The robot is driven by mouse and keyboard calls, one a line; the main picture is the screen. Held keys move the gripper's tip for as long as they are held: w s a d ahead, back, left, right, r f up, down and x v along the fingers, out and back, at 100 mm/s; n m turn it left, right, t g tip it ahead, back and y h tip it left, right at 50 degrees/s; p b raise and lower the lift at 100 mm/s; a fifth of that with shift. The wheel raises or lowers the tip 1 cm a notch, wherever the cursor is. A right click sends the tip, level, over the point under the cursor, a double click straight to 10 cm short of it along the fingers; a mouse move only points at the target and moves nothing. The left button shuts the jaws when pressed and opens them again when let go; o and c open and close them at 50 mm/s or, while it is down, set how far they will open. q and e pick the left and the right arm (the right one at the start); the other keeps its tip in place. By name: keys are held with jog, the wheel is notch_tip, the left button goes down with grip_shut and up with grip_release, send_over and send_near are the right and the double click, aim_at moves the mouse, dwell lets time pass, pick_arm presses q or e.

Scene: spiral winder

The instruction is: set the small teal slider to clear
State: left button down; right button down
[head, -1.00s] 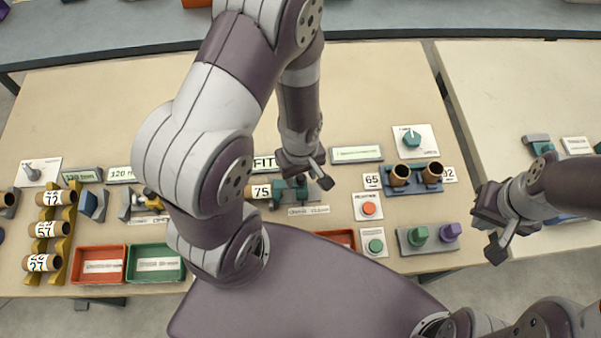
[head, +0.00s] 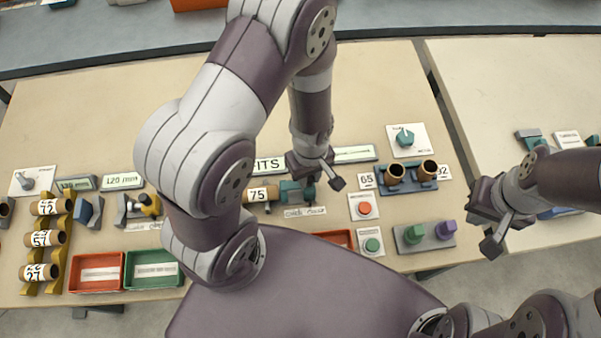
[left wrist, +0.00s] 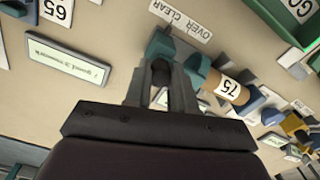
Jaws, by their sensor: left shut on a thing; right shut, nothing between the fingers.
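The small teal slider (head: 310,187) sits behind the white word label (head: 304,212) on the bench, just right of the tube marked 75 (head: 259,194). In the left wrist view, teal pieces (left wrist: 197,66) show beside my fingers, with the upside-down label (left wrist: 181,20) that includes "CLEAR" beyond. My left gripper (head: 313,178) reaches down from above and is shut on the slider's handle; the fingers (left wrist: 163,85) partly hide it in the left wrist view. My right gripper (head: 494,228) is shut and empty, off to the right near the bench's front edge.
Right of the slider are a red button (head: 365,208), a green button (head: 373,245), a stand with two brown tubes (head: 409,185) and a teal dial (head: 405,138). Red (head: 96,287) and green (head: 130,284) trays stand at left. The back of the bench is clear.

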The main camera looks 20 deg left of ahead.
pick_arm(q)
jog(key=c, duration=0.9)
grip_release()
jog(key=shift+w+d, duration=0.1)
jog(key=shift+w, duration=0.1)
jog(key=shift+c, duration=0.2)
jog(key=shift+d, duration=0.15)
notch_tip(320, 180, up, 13)
jog(key=shift+f, duration=0.15)
jog(key=a+m, duration=0.1)
jog(key=m, duration=0.2)
jog(key=s+a+r+m+t, duration=0.1)
jog(key=m, duration=0.2)
jog(key=a+r+m, duration=0.1)
jog(key=m, duration=0.3)
jog(key=shift+s+a+r, duration=0.15)
jog(key=shift+s+a, duration=0.05)
jog(key=shift+a, duration=0.15)
